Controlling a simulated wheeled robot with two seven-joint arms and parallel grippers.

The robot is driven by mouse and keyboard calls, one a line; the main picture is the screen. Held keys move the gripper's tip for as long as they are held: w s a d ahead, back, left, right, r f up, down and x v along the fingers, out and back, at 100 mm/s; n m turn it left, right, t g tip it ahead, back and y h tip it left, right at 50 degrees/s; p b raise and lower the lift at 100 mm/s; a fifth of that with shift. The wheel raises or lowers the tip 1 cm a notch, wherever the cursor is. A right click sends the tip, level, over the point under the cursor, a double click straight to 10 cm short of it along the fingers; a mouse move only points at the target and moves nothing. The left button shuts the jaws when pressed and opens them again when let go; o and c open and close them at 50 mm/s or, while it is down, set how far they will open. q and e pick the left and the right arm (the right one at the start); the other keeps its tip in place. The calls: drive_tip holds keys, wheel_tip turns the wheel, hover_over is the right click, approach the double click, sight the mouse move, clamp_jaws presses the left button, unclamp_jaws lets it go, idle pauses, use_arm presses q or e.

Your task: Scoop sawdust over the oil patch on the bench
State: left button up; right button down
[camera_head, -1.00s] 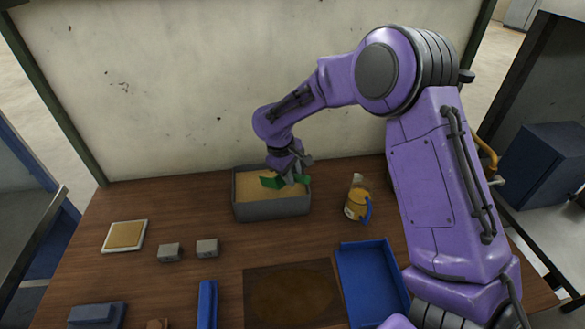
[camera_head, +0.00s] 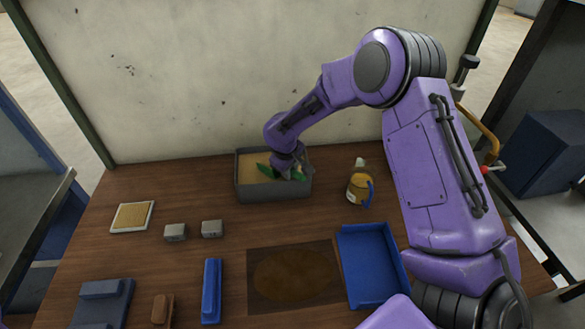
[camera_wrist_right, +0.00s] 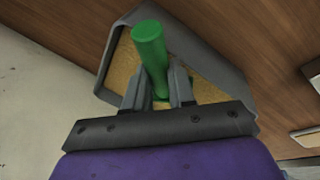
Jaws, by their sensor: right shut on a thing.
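A grey bin (camera_head: 272,193) with tan sawdust (camera_head: 250,162) stands at the back middle of the bench. My right gripper (camera_head: 287,172) is at the bin, shut on a green scoop (camera_head: 266,171). In the right wrist view, the gripper's fingers (camera_wrist_right: 158,92) close on the scoop's green handle (camera_wrist_right: 149,45), with sawdust beneath. The scoop's lower part is mostly hidden, so I cannot tell how much sawdust it holds. The dark oil patch (camera_head: 292,275) lies on the bench at front middle. My left gripper is out of view.
A blue tray (camera_head: 372,265) lies right of the patch. A yellow jug with a blue handle (camera_head: 360,187) stands right of the bin. Two grey blocks (camera_head: 175,232), a framed tan pad (camera_head: 132,216), a blue bar (camera_head: 211,290) and a brown brush-like piece (camera_head: 162,309) lie to the left.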

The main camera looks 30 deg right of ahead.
drive_tip(key=shift+s, duration=0.25)
drive_tip(key=shift+w+d+r+t, duration=0.3)
drive_tip(key=shift+t, duration=0.2)
drive_tip(key=s+r, duration=0.1)
drive_tip(key=r+t, duration=0.1)
drive_tip(key=r, duration=0.1)
drive_tip(key=shift+s+r+b, duration=0.15)
drive_tip(key=shift+s+b, duration=0.2)
drive_tip(key=shift+s, duration=0.05)
drive_tip(key=shift+w+d+r+t+y+p, duration=0.1)
drive_tip(key=shift+w+r+t+y+p, duration=0.1)
drive_tip(key=shift+r, duration=0.4)
drive_tip(key=shift+w+r+t+y+p, duration=0.1)
drive_tip(key=shift+r+p, duration=0.1)
drive_tip(key=shift+r, duration=0.4)
drive_tip(key=shift+v, duration=1)
drive_tip(key=shift+w+d+r, duration=0.1)
drive_tip(key=shift+w+r, duration=0.1)
drive_tip(key=shift+r, duration=0.1)
